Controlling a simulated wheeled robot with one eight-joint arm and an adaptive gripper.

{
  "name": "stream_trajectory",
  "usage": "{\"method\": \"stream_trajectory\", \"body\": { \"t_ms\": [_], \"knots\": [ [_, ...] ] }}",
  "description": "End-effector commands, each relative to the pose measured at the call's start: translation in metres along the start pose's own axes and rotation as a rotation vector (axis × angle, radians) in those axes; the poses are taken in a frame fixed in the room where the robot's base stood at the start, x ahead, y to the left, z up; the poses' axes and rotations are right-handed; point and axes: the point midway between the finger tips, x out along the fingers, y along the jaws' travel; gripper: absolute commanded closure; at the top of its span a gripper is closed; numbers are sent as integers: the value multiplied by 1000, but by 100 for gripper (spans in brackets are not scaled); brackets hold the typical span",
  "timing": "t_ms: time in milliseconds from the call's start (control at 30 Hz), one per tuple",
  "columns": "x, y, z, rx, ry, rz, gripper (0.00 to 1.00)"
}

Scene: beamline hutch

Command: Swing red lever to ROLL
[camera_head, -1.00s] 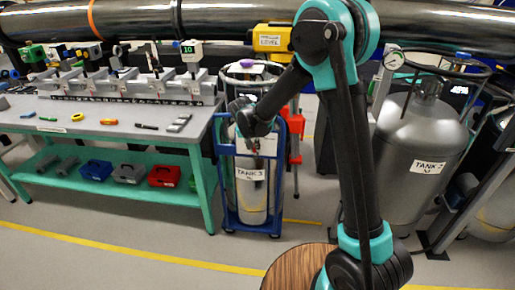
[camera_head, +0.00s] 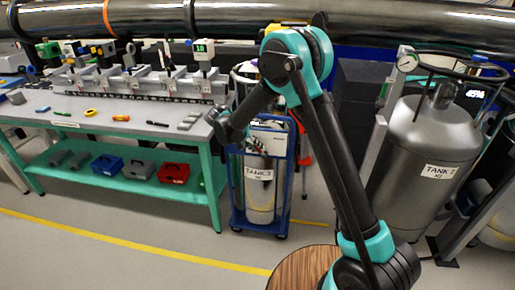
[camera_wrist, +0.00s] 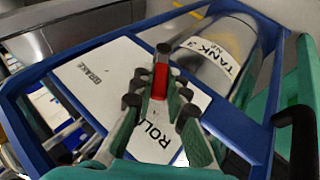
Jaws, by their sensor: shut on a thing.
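The red lever (camera_wrist: 160,82) with a dark knob shows in the wrist view between the fingers of my gripper (camera_wrist: 159,98). The fingers are closed in on it from both sides. White plates lie behind it: BRAKE (camera_wrist: 92,74) is on the left, and ROLL (camera_wrist: 153,143) is just below the lever. Which mark the lever points to cannot be told. In the head view my gripper (camera_head: 258,140) is at the upper front of the blue cart (camera_head: 236,205), and the lever is hidden there.
The cart holds the TANK 3 cylinder (camera_head: 259,192). A workbench (camera_head: 95,112) with tools and toolboxes stands close to its left. A large grey TANK 2 vessel (camera_head: 425,140) stands at right. The floor in front of the cart is clear, with a yellow line (camera_head: 130,243).

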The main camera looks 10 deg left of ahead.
Motion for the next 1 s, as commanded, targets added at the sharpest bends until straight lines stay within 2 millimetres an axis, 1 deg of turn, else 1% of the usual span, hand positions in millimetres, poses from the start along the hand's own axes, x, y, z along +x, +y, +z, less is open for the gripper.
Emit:
{"method": "stream_trajectory", "body": {
  "t_ms": [267, 300, 400, 467, 700, 800, 867, 967, 1000],
  "knots": [
    [1, 0, 1, 0, -2, -2, 100],
    [1, 0, 1, 0, -2, -2, 84],
    [1, 0, 1, 0, -2, -2, 71],
    [1, 0, 1, 0, -2, -2, 65],
    [0, 0, 0, 0, -1, -1, 65],
    [-3, 0, 0, 0, -1, -2, 65],
    [-8, 0, 0, -1, 0, -2, 65],
    [-22, 0, 0, -1, 0, -2, 65],
    [-30, 0, 1, -1, 1, -3, 65]
  ]
}}
